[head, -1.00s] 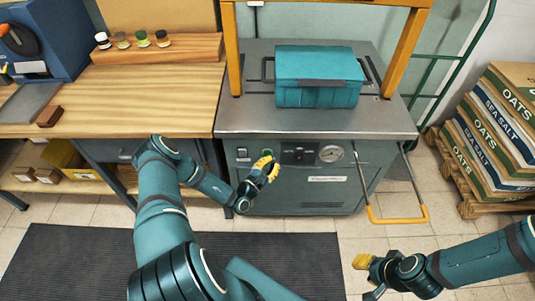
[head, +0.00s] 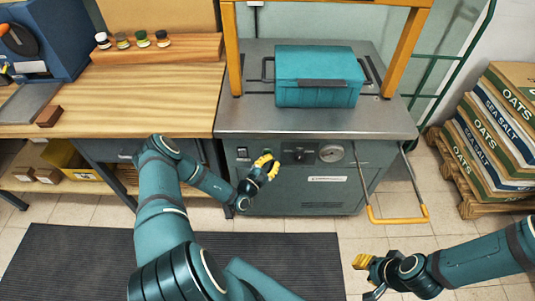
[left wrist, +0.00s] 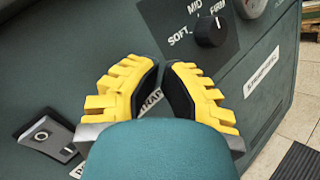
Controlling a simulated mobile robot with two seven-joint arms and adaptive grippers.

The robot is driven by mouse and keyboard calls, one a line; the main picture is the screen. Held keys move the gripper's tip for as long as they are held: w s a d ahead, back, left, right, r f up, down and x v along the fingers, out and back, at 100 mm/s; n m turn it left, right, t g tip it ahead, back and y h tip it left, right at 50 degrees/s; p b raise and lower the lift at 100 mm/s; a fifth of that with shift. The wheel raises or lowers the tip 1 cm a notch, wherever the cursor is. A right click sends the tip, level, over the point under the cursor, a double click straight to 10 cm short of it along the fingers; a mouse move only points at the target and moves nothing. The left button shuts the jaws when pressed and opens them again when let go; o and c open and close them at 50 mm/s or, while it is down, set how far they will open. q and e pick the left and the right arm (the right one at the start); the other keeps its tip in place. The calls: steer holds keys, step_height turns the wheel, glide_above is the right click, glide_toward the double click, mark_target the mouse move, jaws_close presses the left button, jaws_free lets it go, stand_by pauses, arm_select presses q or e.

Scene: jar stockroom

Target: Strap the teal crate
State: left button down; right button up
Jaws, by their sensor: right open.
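The teal crate (head: 316,92) sits on the metal top of the strapping machine (head: 300,120), under its yellow arch (head: 408,50). Its lid looks closed, and a dark strip shows at its front. My left gripper (head: 268,166) is in front of the machine's control panel, fingers pointing at it. In the left wrist view its yellow fingers (left wrist: 163,72) are close together with nothing between them, over a partly hidden label. A black knob (left wrist: 208,32) points toward FIRM. A green button (head: 267,152) shows just above the gripper. My right gripper (head: 366,276) is open and empty, low at the right.
A gauge (head: 331,153) and a metal switch (left wrist: 41,136) are on the panel. A yellow-ended bar handle (head: 398,220) juts out at the machine's right front. A wooden bench (head: 150,95) with small jars stands left. Sacks (head: 495,130) are stacked on a pallet at right.

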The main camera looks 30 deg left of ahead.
arm_select(q)
steer(key=shift+w+a, duration=0.25)
steer(key=shift+w, duration=0.15)
stand_by(0.8)
stand_by(0.4)
steer(key=shift+s+d+p, duration=0.45)
steer(key=shift+s+p, duration=0.05)
steer(key=shift+s, duration=0.2)
steer(key=shift+s, duration=0.1)
steer(key=s+d+p, duration=0.1)
steer(key=s, duration=0.1)
steer(key=s+d+p, duration=0.1)
steer(key=s, duration=0.1)
steer(key=shift+d+p, duration=0.3)
steer(key=shift+p, duration=0.05)
stand_by(0.6)
